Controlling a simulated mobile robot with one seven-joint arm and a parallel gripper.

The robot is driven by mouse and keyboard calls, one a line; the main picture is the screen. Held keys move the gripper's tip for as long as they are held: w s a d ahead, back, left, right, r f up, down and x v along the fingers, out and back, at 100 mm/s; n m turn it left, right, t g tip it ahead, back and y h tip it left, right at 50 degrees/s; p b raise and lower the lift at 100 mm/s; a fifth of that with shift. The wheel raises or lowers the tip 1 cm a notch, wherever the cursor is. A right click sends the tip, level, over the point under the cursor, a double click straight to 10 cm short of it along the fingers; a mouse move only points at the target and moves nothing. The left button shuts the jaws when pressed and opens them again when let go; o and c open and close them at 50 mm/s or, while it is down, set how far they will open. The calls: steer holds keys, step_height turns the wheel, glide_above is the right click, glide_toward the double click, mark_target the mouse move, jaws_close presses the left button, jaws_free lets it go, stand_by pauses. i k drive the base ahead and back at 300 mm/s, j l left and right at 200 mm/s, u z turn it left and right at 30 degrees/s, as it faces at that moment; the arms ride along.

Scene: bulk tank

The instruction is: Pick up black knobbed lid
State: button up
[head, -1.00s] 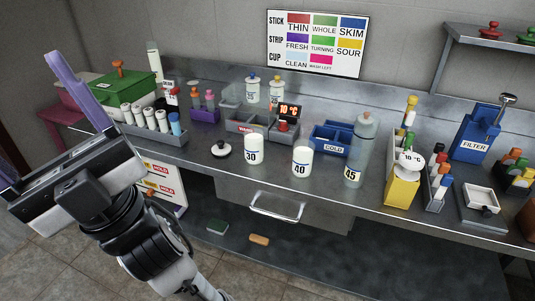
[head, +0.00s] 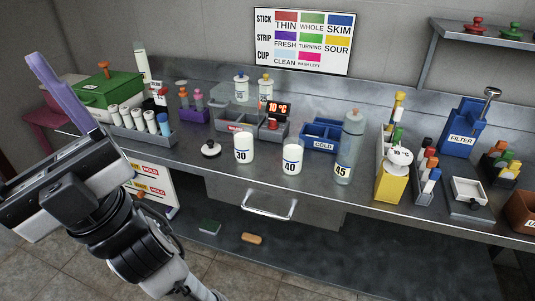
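The black knobbed lid (head: 211,149) lies on the steel counter, left of the white cup marked 30 (head: 243,149). It is small and round, with a pale rim and a dark knob on top, and nothing covers it. My gripper (head: 58,92) is at the far left, in front of the counter and well apart from the lid. One purple finger points up and left, at one end of the gripper body. The other finger is cut off by the left edge. The gripper looks wide open, with nothing seen in it.
White cups marked 30 and 40 (head: 291,159) and a grey bottle marked 45 (head: 347,150) stand right of the lid. A grey rack of vials (head: 158,138) stands to its left. A grey bin (head: 239,127) is behind. The counter in front of the lid is clear.

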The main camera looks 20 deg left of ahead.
mark_target(212, 148)
steer(key=u, duration=0.75)
steer(key=i+l+u, duration=0.1)
steer(key=u, duration=0.25)
steer(key=i+l+u, duration=0.1)
steer(key=u, duration=0.3)
steer(key=i+l+u, duration=0.1)
steer(key=l+u, duration=0.25)
steer(key=i+l+u, duration=0.1)
steer(key=l+u, duration=0.15)
steer(key=l, duration=0.2)
steer(key=l+u, duration=0.2)
steer(key=l, duration=0.55)
steer(key=i+l, duration=0.15)
steer(key=l, duration=0.2)
